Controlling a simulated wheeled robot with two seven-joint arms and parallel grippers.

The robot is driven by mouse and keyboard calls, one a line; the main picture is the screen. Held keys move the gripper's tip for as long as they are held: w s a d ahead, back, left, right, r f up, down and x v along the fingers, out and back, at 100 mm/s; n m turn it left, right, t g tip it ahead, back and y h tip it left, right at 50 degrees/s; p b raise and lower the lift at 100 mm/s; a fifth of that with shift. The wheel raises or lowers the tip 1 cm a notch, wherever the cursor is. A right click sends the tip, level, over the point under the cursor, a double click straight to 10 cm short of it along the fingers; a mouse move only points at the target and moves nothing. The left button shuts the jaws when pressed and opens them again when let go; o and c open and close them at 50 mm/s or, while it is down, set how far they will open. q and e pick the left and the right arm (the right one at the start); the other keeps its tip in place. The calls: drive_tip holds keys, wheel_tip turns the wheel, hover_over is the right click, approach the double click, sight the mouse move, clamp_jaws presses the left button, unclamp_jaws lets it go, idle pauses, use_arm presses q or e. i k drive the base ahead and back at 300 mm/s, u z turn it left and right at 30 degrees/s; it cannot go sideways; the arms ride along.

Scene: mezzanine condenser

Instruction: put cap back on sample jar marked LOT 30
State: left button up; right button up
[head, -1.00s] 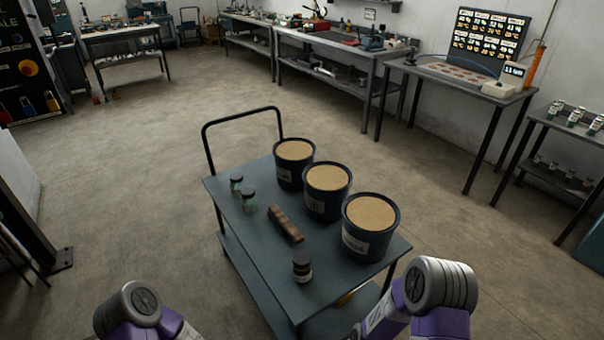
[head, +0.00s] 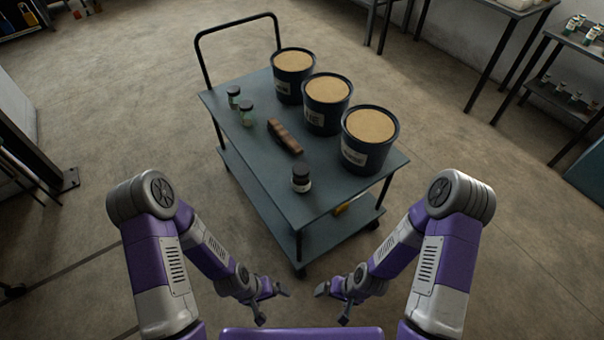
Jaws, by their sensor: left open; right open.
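A small jar with a dark top and pale label (head: 301,179) stands near the front edge of the cart. Two smaller greenish jars with dark tops, one (head: 233,98) farther left and one (head: 247,114) beside it, stand at the cart's left side. The lot markings are too small to read, and I cannot make out a loose cap. My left gripper (head: 274,304) is open and empty in front of the cart. My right gripper (head: 331,304) is open and empty to its right. Both are apart from the jars.
The dark cart (head: 262,172) has a rear push handle and a lower shelf. Three labelled buckets (head: 368,140) filled with tan material line its right side. A brown block (head: 284,136) lies mid-cart. Shelving with small jars (head: 577,98) stands at right. Floor around the cart is clear.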

sight(300, 186)
drive_tip(key=z, duration=3.45)
drive_tip(key=k, duration=1.55)
drive_tip(key=u, duration=2.15)
